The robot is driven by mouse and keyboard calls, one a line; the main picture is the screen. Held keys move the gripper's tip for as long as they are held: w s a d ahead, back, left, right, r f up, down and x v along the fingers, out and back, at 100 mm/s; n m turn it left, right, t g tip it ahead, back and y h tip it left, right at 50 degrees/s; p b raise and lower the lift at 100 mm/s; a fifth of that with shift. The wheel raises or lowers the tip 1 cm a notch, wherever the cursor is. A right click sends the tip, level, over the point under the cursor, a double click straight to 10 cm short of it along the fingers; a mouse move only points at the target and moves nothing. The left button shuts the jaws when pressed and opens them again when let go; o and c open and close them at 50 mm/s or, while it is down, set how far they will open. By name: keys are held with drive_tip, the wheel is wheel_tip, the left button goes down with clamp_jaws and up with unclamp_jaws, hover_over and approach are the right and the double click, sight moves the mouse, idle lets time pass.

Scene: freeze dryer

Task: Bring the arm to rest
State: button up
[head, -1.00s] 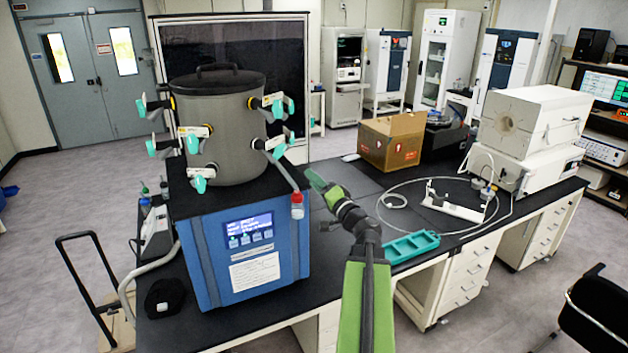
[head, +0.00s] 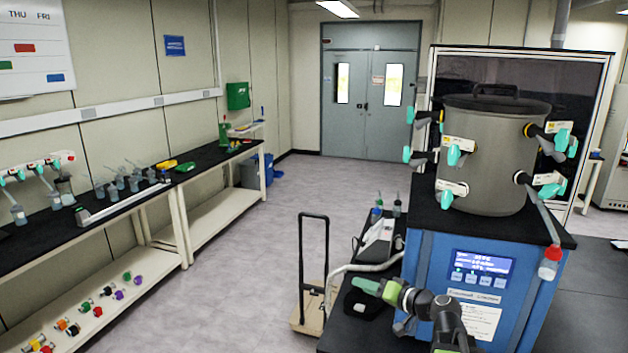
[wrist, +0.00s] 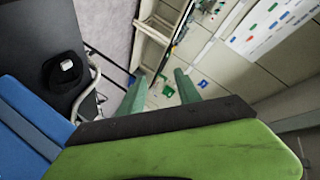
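My gripper (head: 372,290) is at the bottom of the head view, in front of the freeze dryer's blue base (head: 425,255). In the wrist view its two green fingers (wrist: 160,95) stand apart with nothing between them. The freeze dryer has a grey lidded drum (head: 490,150) on top, with several valves in teal and white around it. A flask with a red cap (head: 549,263) hangs from a valve at its right side.
A black round object (head: 362,303) lies on the black bench left of the blue base; it also shows in the wrist view (wrist: 63,72). A hand cart (head: 313,262) stands on the floor. A side bench (head: 100,200) lines the left wall. The floor between is free.

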drive_tip(key=s+a+f+n+g+h+b, duration=0.2)
drive_tip(key=s+a+f+g, duration=0.25)
drive_tip(key=f, duration=0.45)
drive_tip(key=s+a+f+n+g+h+b, duration=0.1)
drive_tip(key=s+a+f+n+g+b, duration=0.15)
drive_tip(key=s+a+f, duration=0.5)
drive_tip(key=s+d+f+m+g+h, duration=0.1)
drive_tip(key=s+d+f+g+h, duration=0.1)
drive_tip(key=d, duration=0.4)
drive_tip(key=s+d+f+m+g+h+p, duration=0.1)
drive_tip(key=s+d+f+m+g+h, duration=0.1)
drive_tip(key=d, duration=0.5)
drive_tip(key=shift+s+f+h, duration=0.5)
drive_tip(key=shift+s+h, duration=0.1)
drive_tip(key=shift+h, duration=0.6)
